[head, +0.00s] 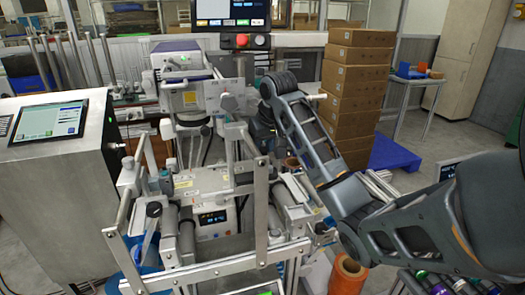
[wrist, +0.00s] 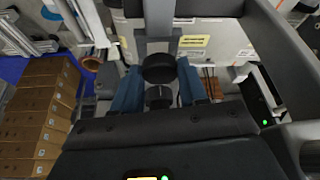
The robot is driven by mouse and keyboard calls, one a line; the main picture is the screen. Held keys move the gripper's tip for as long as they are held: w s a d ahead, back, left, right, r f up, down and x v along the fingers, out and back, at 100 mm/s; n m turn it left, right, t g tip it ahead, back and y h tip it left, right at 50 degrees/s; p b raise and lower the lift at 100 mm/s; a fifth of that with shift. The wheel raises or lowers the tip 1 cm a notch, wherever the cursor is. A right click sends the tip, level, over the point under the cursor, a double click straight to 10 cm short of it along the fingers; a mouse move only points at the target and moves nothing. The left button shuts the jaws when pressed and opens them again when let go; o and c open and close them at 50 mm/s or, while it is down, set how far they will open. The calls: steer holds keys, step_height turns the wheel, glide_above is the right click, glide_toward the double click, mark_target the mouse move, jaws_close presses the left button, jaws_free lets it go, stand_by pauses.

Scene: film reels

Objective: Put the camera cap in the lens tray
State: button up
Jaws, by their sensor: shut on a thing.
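My gripper (wrist: 158,88) is shut on a small black round piece, which looks like the camera cap (wrist: 158,67), between its two blue fingers in the wrist view. A second dark round shape (wrist: 158,95) shows just below it between the fingers; I cannot tell whether it is part of the same piece. In the head view my gripper (head: 262,130) is small and dark at the end of the arm, beside the machine, and the cap cannot be made out there. I cannot pick out the lens tray in either view.
A grey-white machine (head: 205,185) with rollers and metal bars stands close around my gripper. Stacked brown boxes (head: 355,90) stand behind on a blue pallet (head: 395,153). A cabinet with a tablet (head: 48,120) is at left. An orange roll (head: 348,275) stands low in front.

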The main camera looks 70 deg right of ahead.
steer(key=shift+f, duration=0.75)
steer(key=shift+f, duration=0.1)
steer(key=o, duration=1.1)
steer(key=shift+p+v, duration=2.1)
steer(key=shift+v, duration=4)
